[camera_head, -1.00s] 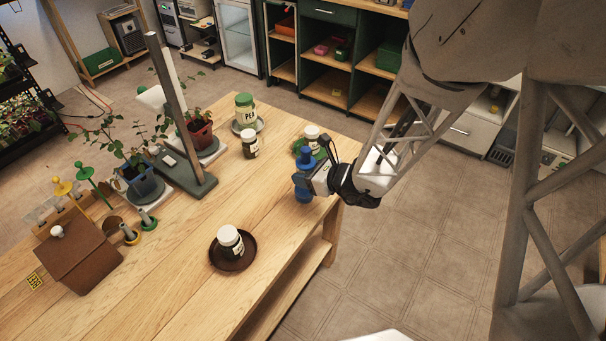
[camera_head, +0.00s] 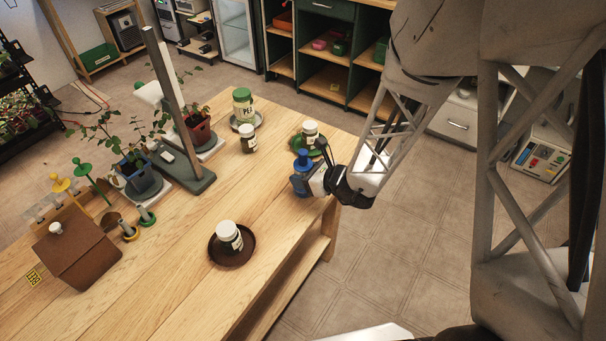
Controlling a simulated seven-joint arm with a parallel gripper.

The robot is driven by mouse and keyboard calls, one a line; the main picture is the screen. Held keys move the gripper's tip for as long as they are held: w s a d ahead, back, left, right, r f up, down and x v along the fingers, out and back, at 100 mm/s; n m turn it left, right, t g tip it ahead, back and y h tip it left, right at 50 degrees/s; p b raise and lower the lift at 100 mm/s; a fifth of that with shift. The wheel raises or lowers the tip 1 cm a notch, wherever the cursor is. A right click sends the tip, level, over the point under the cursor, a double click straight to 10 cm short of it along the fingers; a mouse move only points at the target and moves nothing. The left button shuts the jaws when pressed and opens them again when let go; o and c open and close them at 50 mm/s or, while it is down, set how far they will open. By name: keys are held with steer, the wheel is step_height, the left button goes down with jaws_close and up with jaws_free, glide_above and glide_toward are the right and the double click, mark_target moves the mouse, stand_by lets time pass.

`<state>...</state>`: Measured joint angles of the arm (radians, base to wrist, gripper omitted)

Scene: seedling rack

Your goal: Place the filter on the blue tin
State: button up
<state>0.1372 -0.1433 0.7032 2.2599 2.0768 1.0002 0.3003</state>
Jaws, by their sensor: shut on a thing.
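My gripper (camera_head: 303,182) is at the right edge of the wooden bench, shut on a blue object with a round, knob-like top (camera_head: 302,156). My jaws hide most of the rest of the blue object, and I cannot tell whether its base touches the bench. I cannot tell whether this is the filter or the blue tin. No other thing in view is clearly a filter or a blue tin.
Behind my gripper a white-lidded jar (camera_head: 311,128) stands on a green dish. Another white-lidded jar (camera_head: 229,233) sits on a brown saucer (camera_head: 231,262). The bench's front middle is clear.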

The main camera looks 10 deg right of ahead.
steer(key=shift+f, duration=0.15)
steer(key=o, duration=0.9)
steer(key=shift+v, duration=6.05)
